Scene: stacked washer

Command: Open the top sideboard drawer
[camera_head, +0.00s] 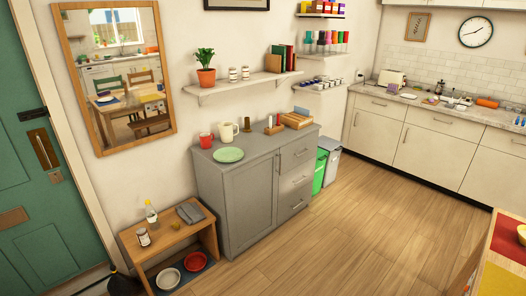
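The grey sideboard (238,195) stands against the wall in the middle of the head view. Its front has a door on the left and a stack of drawers on the right. The top sideboard drawer (290,157) is the uppermost in that stack, just under the worktop, with a thin bar handle (301,152). It looks shut, flush with the drawers below. My gripper is not in view.
A red mug, a green plate (228,155) and a wooden rack stand on the sideboard. A low wooden shelf unit (130,242) stands left of it, green and grey bins (331,160) right. The wooden floor (330,235) in front is clear. A table edge (484,250) shows bottom right.

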